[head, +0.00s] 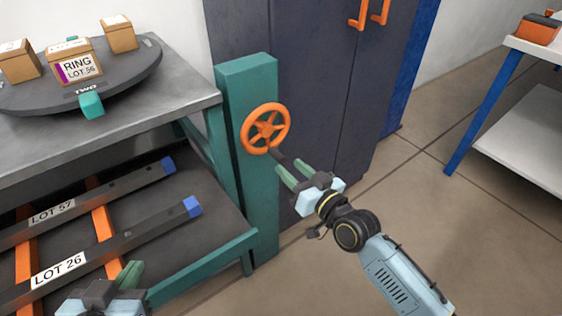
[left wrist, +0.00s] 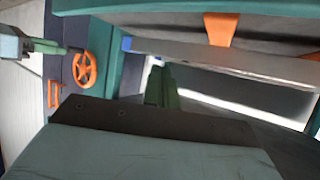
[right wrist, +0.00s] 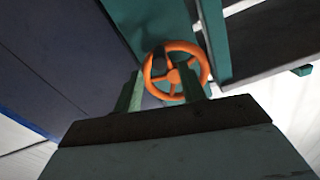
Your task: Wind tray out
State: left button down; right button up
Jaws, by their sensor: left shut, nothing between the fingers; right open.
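An orange handwheel (head: 265,128) is mounted on a green post (head: 248,80) at the right end of the bench. A dark crank knob (head: 277,155) sticks out from its lower rim. My right gripper (head: 284,174) is open at the knob; in the right wrist view the wheel (right wrist: 171,76) shows between its fingers, and I cannot tell if they touch the knob. The dark lower tray (head: 190,245) bears bars labelled LOT 57 (head: 80,208) and LOT 26 (head: 100,252), with blue ends. My left gripper (head: 130,272) is shut and empty near the tray's front edge.
A round turntable (head: 130,70) with several cardboard boxes stands on the metal bench top. A dark cabinet (head: 310,90) with orange handles is behind the wheel. A white table (head: 535,48) stands at the right. The floor between is clear.

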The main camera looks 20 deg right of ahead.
aim_at(283, 161)
jog(key=b+x, duration=0.1)
jog(key=x, duration=0.3)
jog(key=shift+w+f+b, duration=0.1)
jog(key=shift+w+b, duration=0.15)
jog(key=shift+b, duration=0.15)
pick_arm(q)
notch_tip(283, 161, up, 9)
jog(key=w+d+t+h, duration=0.2)
jog(key=t, duration=0.4)
jog(key=shift+d, duration=0.2)
pick_arm(e)
jog(key=shift+w+a, duration=0.2)
jog(key=shift+w, duration=0.1)
pick_arm(q)
jog(key=shift+f, duration=0.1)
pick_arm(e)
grip_shut()
